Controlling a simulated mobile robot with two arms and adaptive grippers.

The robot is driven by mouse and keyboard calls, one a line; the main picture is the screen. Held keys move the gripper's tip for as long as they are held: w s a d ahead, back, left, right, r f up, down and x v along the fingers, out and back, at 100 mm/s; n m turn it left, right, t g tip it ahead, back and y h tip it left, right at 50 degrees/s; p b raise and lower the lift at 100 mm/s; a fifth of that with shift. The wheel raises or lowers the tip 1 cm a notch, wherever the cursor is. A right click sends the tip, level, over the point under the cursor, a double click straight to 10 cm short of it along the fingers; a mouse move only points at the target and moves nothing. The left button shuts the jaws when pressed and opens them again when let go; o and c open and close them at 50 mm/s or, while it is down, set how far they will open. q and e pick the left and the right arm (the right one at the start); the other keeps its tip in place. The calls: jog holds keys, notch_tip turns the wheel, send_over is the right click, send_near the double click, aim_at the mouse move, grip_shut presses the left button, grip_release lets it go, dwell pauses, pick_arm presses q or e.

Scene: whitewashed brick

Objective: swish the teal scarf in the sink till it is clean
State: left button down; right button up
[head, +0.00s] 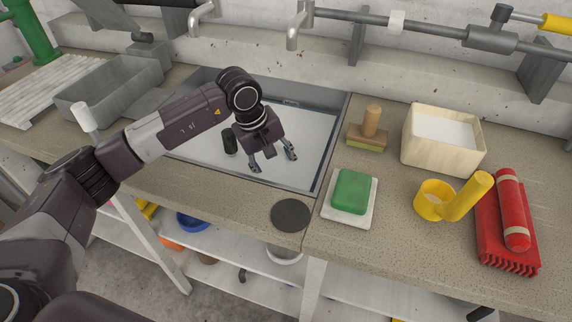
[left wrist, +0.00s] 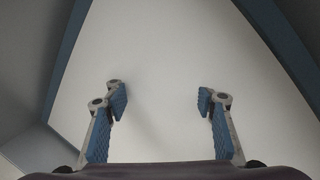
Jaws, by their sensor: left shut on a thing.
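The sink (head: 322,168) is a grey-rimmed basin filled with a pale, opaque white surface. My left gripper (head: 272,160) reaches down into it, near its middle. In the left wrist view the gripper (left wrist: 164,98) shows two blue-padded fingers standing apart over the white surface. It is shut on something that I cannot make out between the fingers. The teal scarf is not visible in either view; the white surface may hide it. My right gripper is not in view.
Right of the sink are a wooden-handled brush (head: 370,130), a pale bin (head: 443,158), green soap (head: 350,192), a yellow scoop (head: 453,200) and a red brush (head: 510,240). A dark disc (head: 291,215) lies in front. Taps (head: 300,22) overhang behind; a grey basin (head: 90,108) stands left.

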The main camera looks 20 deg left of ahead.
pick_arm(q)
jog(key=shift+w+d+b, duration=0.25)
jog(key=shift+w+b, duration=0.2)
jog(key=shift+w, duration=0.55)
jog(key=shift+w+d+b, duration=0.2)
jog(key=shift+w+b, duration=0.2)
jog(key=shift+w, duration=0.55)
jog(key=shift+w+r, duration=0.15)
jog(key=shift+w, duration=0.3)
notch_tip(320, 180, up, 10)
jog(key=f+p, duration=0.1)
jog(key=p, duration=0.4)
notch_tip(320, 180, up, 11)
jog(key=p, duration=0.6)
send_over(284, 156)
jog(key=w, duration=0.1)
jog(key=shift+w+a, duration=0.1)
jog(key=shift+w, duration=0.05)
jog(key=shift+f, duration=0.1)
